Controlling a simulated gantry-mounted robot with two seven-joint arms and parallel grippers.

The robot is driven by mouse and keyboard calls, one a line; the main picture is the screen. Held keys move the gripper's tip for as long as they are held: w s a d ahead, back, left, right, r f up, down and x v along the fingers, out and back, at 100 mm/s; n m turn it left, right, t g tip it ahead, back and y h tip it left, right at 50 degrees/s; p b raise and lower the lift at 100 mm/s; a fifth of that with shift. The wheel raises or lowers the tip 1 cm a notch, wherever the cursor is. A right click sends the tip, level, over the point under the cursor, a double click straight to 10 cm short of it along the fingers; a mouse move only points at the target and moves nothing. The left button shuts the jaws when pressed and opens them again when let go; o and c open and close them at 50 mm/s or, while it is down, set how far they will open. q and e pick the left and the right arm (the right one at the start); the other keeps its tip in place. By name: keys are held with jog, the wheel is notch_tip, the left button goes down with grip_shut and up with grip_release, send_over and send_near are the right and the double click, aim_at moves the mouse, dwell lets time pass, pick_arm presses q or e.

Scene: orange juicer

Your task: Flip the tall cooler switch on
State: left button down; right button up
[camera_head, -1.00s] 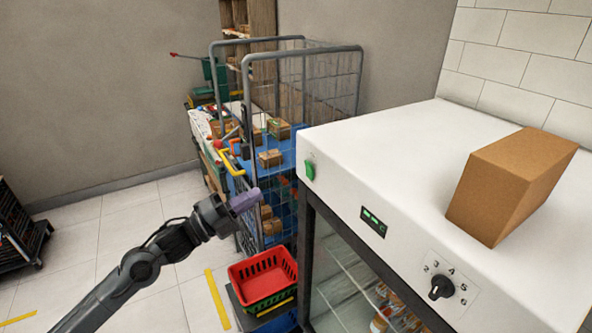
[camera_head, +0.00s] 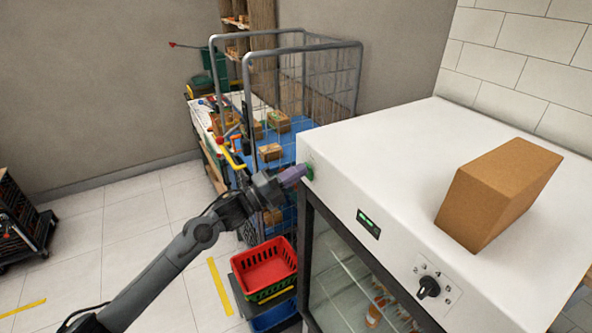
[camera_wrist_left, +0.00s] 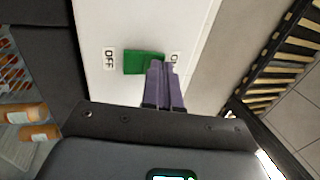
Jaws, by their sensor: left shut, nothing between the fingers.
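The tall cooler (camera_head: 390,150) is a white cabinet with a glass front, on the right in the head view. Its green switch (camera_head: 308,172) sits on the upper left of the front face, partly hidden by my gripper. The wrist view shows the shut fingertips (camera_wrist_left: 164,66) overlapping that end; contact is unclear. My right gripper is out of view.
A black dial (camera_head: 428,287) and a green-lit display (camera_head: 368,223) are on the cooler front. A cardboard box (camera_head: 495,195) stands on top. A wire cage cart (camera_head: 300,85) and a red basket (camera_head: 266,265) stand left of the cooler, close to my arm.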

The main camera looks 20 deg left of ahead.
pick_arm(q)
jog(key=shift+w+d+r+p, duration=0.2)
jog(key=shift+r+p, duration=0.2)
jog(key=shift+r, duration=0.15)
jog(key=shift+a+f, duration=0.1)
jog(key=shift+f, duration=0.25)
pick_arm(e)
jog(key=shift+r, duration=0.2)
pick_arm(q)
jog(key=shift+s, duration=0.1)
jog(key=s+a+b, duration=0.4)
jog(key=s+a, duration=0.5)
jog(key=s, duration=0.1)
jog(key=shift+s+f, duration=0.2)
jog(key=shift+s, duration=0.05)
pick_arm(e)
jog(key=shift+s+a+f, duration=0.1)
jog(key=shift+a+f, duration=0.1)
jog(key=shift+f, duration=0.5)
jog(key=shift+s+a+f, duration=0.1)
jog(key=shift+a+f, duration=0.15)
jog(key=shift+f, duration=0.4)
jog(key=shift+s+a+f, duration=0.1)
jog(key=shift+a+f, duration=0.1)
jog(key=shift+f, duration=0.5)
